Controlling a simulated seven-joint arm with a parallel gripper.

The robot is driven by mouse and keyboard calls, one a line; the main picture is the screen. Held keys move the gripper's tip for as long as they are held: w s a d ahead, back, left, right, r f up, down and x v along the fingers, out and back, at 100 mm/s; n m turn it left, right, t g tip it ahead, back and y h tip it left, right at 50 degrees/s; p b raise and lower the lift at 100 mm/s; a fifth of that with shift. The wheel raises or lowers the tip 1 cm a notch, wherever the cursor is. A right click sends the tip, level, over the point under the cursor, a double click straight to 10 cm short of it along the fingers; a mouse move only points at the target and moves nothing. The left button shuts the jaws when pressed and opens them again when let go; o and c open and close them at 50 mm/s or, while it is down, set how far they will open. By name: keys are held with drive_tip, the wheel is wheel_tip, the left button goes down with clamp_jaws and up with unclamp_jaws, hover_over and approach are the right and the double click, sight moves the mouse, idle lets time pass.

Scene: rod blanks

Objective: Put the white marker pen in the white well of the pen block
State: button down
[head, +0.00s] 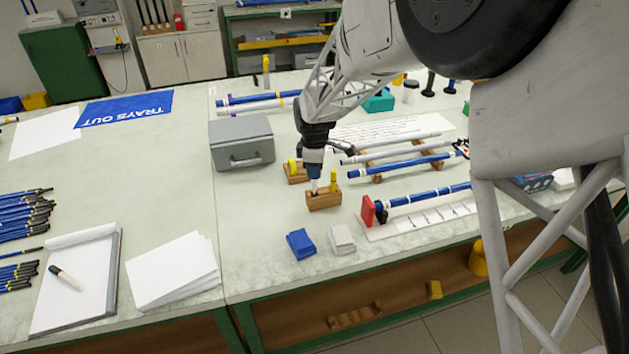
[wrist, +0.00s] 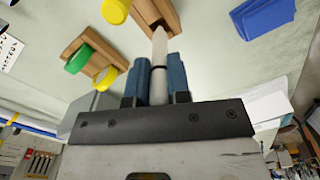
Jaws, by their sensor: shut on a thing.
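My gripper (head: 314,180) is shut on the white marker pen (wrist: 158,75), which stands lengthwise between the two blue fingers in the wrist view. In the head view only a short white part of the pen (head: 314,187) shows below the fingers. The pen's far end meets the outline of the wooden pen block (head: 323,202), also seen in the wrist view (wrist: 172,12). I cannot tell whether the tip is inside a well or just above it. A yellow pen (head: 333,181) stands upright in the block's right end.
A second wooden block (head: 297,176) stands just behind, with yellow and green tops in the wrist view. A grey box (head: 241,143) is left; rods on racks (head: 400,163) are right.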

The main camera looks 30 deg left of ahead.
sight(314, 189)
drive_tip(key=shift+f, duration=2.1)
drive_tip(key=shift+f, duration=0.1)
drive_tip(key=c, duration=1.1)
unclamp_jaws()
wheel_tip(314, 189, up, 12)
drive_tip(key=shift+r, duration=0.15)
